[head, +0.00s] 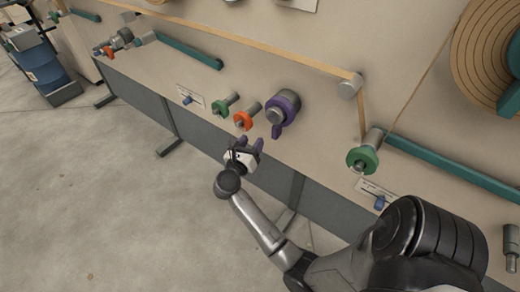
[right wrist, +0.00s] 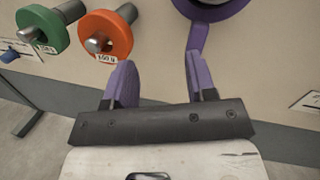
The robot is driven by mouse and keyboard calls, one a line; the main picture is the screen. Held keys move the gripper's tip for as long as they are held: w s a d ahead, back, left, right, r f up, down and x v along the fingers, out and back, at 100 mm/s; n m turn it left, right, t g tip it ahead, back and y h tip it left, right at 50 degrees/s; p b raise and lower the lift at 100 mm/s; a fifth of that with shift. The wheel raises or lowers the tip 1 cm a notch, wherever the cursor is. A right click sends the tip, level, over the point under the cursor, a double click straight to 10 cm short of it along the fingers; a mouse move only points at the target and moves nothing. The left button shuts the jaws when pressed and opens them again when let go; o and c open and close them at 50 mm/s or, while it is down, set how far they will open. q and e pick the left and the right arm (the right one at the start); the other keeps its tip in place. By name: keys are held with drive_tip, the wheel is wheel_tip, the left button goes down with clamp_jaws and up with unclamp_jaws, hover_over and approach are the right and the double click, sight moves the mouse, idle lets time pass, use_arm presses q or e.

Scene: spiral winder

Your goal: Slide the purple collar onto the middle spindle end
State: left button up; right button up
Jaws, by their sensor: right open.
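The purple collar (head: 292,99) is around a thick grey spindle end (head: 279,108) on the beige panel, in the middle of the head view. A purple tab hangs from its lower side. How far along the spindle it sits is hard to tell. In the right wrist view the collar (right wrist: 215,10) shows at the top edge, cut off, with its tab (right wrist: 197,36) reaching down behind the right-hand finger. My right gripper (head: 249,144) is open below and in front of the collar. Its purple fingers (right wrist: 161,83) are apart with nothing between them. My left gripper is out of view.
Green (head: 221,108) and orange (head: 242,121) collars sit on pegs left of the spindle. Another green collar (head: 361,160) is on a spindle at the right. A tan strap (head: 250,52) runs over a roller (head: 349,87). Teal bars (head: 440,165) stick out from the panel.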

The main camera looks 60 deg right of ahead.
sight(274, 136)
drive_tip(key=shift+s+d+f+m+g+y, duration=0.25)
drive_tip(key=shift+s+d+m+g, duration=0.5)
drive_tip(key=shift+d, duration=0.7)
drive_tip(key=shift+s+d+f+m+g+y, duration=0.2)
drive_tip(key=shift+s+d+m+g, duration=0.3)
drive_tip(key=shift+s+d+m, duration=0.7)
drive_tip(key=shift+s+d+f+m+g+y, duration=0.25)
drive_tip(key=shift+s+d+m+g, duration=0.35)
drive_tip(key=shift+d, duration=1.05)
drive_tip(key=shift+w, duration=0.1)
clamp_jaws()
